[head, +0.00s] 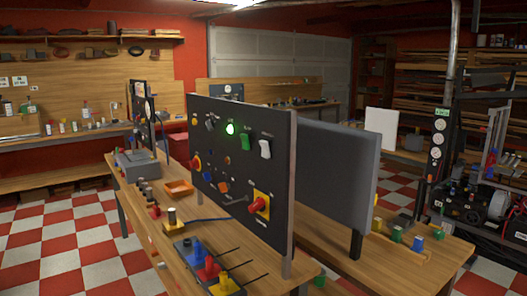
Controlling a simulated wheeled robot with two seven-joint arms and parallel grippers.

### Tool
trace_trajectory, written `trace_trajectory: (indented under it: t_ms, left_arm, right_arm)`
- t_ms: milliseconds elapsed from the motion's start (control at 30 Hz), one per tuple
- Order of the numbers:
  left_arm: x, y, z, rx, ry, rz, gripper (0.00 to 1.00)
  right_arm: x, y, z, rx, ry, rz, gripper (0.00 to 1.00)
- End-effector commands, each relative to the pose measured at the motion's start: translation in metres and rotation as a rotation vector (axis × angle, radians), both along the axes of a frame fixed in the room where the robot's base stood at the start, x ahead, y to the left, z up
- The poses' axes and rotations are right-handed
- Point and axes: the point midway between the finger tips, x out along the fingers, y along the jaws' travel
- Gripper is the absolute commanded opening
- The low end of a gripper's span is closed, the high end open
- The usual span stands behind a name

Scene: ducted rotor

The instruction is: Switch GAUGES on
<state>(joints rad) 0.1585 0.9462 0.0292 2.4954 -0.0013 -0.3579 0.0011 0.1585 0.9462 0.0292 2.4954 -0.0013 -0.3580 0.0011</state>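A black upright control panel (238,180) stands on a wooden bench in the middle of the head view. Its top row holds a small orange part (195,119), a grey toggle (210,124), a lit green lamp (230,129), a green rocker switch (245,141) and a white rocker switch (265,149). Small labels sit by them, too small to read, so I cannot tell which is GAUGES. Lower down are a red knob on yellow (196,162) and a red rotary handle on a yellow plate (260,203). Neither of my grippers is in view.
The bench (180,238) carries an orange tray (178,189) and a box with blue, red and yellow knobs (208,268). A grey panel (335,175) stands behind. A black post with round dials (437,140) is at right. Checkered floor (60,240) is open at left.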

Motion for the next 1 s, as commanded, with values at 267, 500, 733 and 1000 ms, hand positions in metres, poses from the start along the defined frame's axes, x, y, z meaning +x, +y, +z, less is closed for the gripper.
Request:
trace_trajectory:
  t_ms: [267, 500, 733, 1000]
  left_arm:
    - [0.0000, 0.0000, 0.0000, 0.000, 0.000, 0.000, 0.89]
    - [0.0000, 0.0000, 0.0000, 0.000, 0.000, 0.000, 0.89]
    - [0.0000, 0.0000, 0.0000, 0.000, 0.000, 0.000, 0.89]
    - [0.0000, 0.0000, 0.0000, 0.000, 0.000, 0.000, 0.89]
  right_arm:
    - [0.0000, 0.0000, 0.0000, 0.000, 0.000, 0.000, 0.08]
    - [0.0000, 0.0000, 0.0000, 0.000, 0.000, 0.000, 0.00]
    - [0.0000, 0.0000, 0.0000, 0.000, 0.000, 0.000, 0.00]
    - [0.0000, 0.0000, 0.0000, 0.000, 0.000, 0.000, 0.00]
